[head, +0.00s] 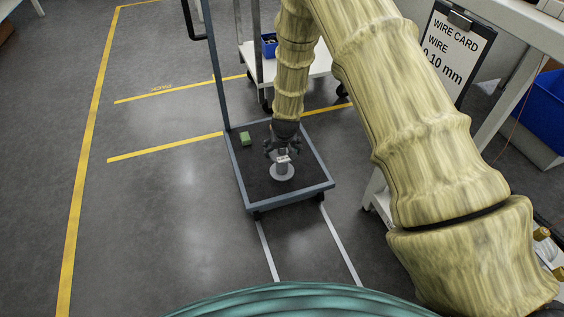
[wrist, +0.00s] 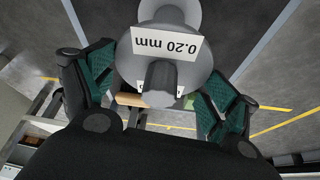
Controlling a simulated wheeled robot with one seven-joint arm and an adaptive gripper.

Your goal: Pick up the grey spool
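The grey spool (head: 283,172) stands on the dark deck of the low cart in the head view, with a small white label near its top. In the wrist view the grey spool (wrist: 205,55) fills the upper middle, and its label reads "0.20 mm" upside down. My gripper (head: 281,152) is right above the spool, pointing down. In the wrist view my gripper (wrist: 157,85) has its green-padded fingers spread wide on either side of the spool's near end. I cannot tell whether either finger touches it. The spool's lower part is partly hidden.
A small green block (head: 245,138) lies on the cart deck (head: 255,185), behind and left of the spool. The cart's raised rim and tall handle post (head: 216,65) border the deck. A white trolley (head: 310,62) with a blue bin stands behind. Open floor lies left.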

